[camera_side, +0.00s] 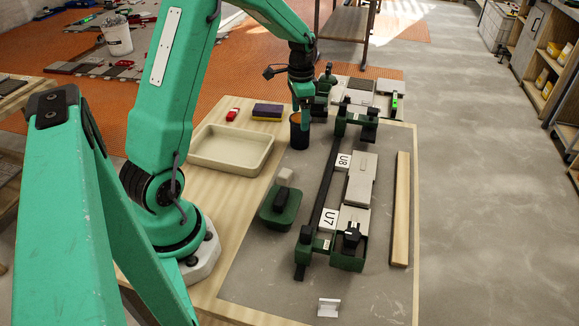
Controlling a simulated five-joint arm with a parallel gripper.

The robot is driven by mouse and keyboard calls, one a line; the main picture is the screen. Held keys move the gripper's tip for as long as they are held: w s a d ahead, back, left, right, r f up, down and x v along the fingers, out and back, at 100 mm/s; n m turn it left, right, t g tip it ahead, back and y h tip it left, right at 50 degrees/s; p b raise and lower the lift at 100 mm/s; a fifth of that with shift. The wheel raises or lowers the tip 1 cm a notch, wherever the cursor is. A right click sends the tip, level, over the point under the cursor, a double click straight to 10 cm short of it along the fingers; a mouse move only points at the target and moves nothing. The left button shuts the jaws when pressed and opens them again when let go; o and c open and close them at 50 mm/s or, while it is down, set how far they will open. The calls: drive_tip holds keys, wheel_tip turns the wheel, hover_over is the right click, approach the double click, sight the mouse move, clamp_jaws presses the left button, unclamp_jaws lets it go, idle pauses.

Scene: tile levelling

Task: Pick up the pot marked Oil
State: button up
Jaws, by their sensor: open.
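A dark round pot (299,136) with a brownish top stands on the grey mat at its far left corner, to the right of the cream tray. No Oil marking can be read on it from here. My gripper (303,114) points down at the pot, with its fingers open at the pot's upper part. One finger overlaps the pot in the picture. I cannot tell whether the fingers touch it.
A cream tray (193,149), a red item (232,114) and a purple-yellow sponge (268,111) are to the left. A green tub (281,212) stands nearer. A green rail fixture (325,190) with tiles and a wooden strip (401,210) lie right. The front of the mat is mostly clear.

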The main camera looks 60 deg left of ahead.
drive_tip(key=shift+f, duration=1.8)
drive_tip(key=c, duration=1.2)
drive_tip(key=shift+o, duration=0.2)
drive_tip(key=shift+r, duration=0.1)
drive_tip(key=shift+r, duration=0.65)
drive_tip(key=r, duration=0.3)
drive_tip(key=shift+d+r, duration=0.1)
drive_tip(key=shift+d, duration=0.3)
drive_tip(key=s+d+r, duration=0.1)
drive_tip(key=d+r, duration=0.5)
drive_tip(key=d, duration=0.5)
drive_tip(key=shift+r, duration=0.2)
